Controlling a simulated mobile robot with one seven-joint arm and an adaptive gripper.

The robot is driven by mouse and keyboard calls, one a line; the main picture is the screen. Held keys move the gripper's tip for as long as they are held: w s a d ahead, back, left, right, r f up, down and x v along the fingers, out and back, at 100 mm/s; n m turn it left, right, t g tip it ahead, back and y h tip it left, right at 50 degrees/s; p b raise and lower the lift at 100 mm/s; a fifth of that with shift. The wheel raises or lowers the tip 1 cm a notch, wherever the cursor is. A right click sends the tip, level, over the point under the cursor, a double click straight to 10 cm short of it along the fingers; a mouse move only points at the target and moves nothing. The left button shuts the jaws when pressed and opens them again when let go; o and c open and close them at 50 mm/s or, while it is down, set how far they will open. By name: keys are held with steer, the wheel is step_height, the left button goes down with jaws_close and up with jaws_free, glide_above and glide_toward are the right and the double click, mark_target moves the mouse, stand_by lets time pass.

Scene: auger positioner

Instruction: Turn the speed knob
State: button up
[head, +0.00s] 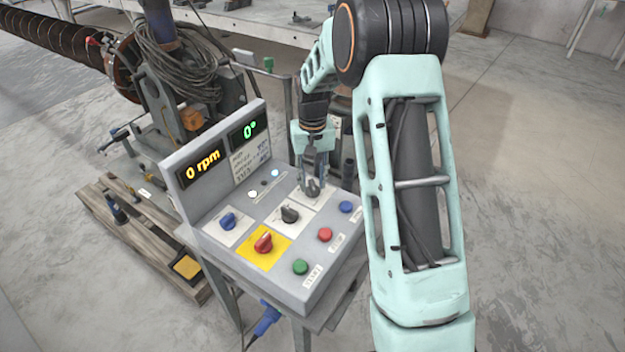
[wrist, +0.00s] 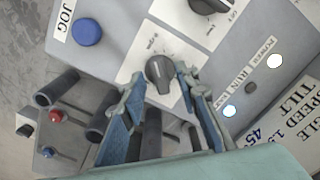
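The speed knob (wrist: 160,72) is a dark grey pointer knob on a white label plate, nearest the gripper in the wrist view. Its pointer end faces down toward my gripper there. My gripper (wrist: 164,88) is open, with one finger on each side of the knob's lower end. A small gap shows between knob and fingers, so it does not look gripped. In the head view my gripper (head: 313,188) points down over the back right knob of the control panel (head: 215,250) and largely hides it. The orange display (head: 203,168) reads 0 rpm.
Green (head: 300,267), red (head: 325,235) and blue (head: 346,207) buttons line the right side. A green display (head: 248,131) stands upright behind.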

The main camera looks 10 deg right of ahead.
steer(key=shift+f, duration=0.25)
jaws_close()
